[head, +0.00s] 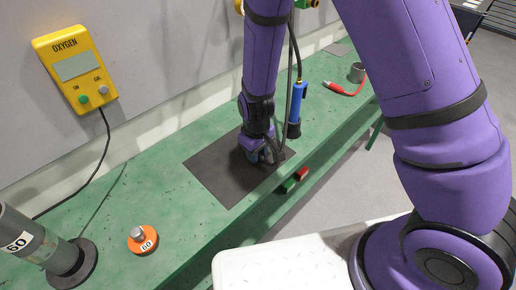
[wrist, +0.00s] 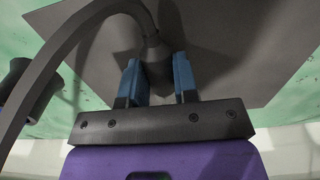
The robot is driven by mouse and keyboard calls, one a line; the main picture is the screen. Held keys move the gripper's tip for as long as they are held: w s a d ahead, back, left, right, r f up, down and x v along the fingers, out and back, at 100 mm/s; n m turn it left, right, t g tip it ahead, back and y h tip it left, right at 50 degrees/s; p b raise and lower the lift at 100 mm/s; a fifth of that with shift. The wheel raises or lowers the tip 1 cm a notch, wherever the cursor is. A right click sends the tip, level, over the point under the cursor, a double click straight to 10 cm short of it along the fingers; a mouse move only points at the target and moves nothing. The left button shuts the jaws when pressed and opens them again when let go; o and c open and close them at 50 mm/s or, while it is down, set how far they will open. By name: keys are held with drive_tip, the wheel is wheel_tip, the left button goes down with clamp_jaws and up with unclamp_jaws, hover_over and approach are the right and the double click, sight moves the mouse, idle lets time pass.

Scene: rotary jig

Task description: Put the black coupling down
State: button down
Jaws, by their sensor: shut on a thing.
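My gripper (head: 262,154) is low over a dark mat (head: 211,168) on the green bench in the head view. In the wrist view, the blue fingers of my gripper (wrist: 157,64) are shut on a dark coupling (wrist: 155,47), one finger on each side. A thick dark hose (wrist: 68,42) runs from the coupling and arcs to the left. The dark mat (wrist: 245,35) lies behind them in the wrist view. In the head view the coupling is mostly hidden by the gripper, and I cannot tell whether it touches the mat.
An orange disc (head: 142,241) and a grey cylinder (head: 38,243) stand at left. A yellow oxygen box (head: 75,68) is on the wall.

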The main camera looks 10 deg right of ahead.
drive_tip(key=shift+f, duration=0.2)
drive_tip(key=shift+f, duration=0.15)
drive_tip(key=c, duration=0.9)
unclamp_jaws()
wheel_tip(320, 180, up, 12)
drive_tip(key=shift+r, duration=0.15)
